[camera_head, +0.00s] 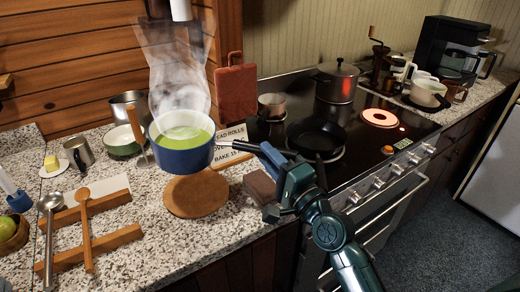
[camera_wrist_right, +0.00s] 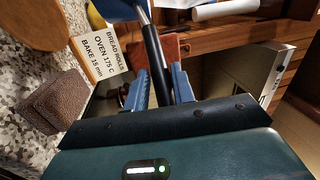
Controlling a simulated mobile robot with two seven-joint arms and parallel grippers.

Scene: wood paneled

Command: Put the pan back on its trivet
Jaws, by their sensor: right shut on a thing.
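The blue pan (camera_head: 185,158) holds green liquid and gives off steam. My right gripper (camera_head: 275,178) is shut on its dark handle (camera_wrist_right: 152,50), with the handle running between the two blue fingers (camera_wrist_right: 160,88) in the wrist view. The pan looks level and raised above the counter. The round wooden trivet (camera_head: 197,197) lies bare on the counter, just below the pan in the head view, its far edge covered by the pan. In the wrist view the trivet (camera_wrist_right: 35,22) shows at the upper left, apart from the pan (camera_wrist_right: 120,9). My left gripper is not in view.
A recipe card (camera_head: 230,146) and a brown block (camera_head: 260,187) are near the trivet. The stove (camera_head: 370,160) at right has a glowing burner (camera_head: 379,118), a black skillet (camera_head: 316,136) and a lidded pot (camera_head: 337,82). Wooden rails with spoons (camera_head: 100,255) lie at left.

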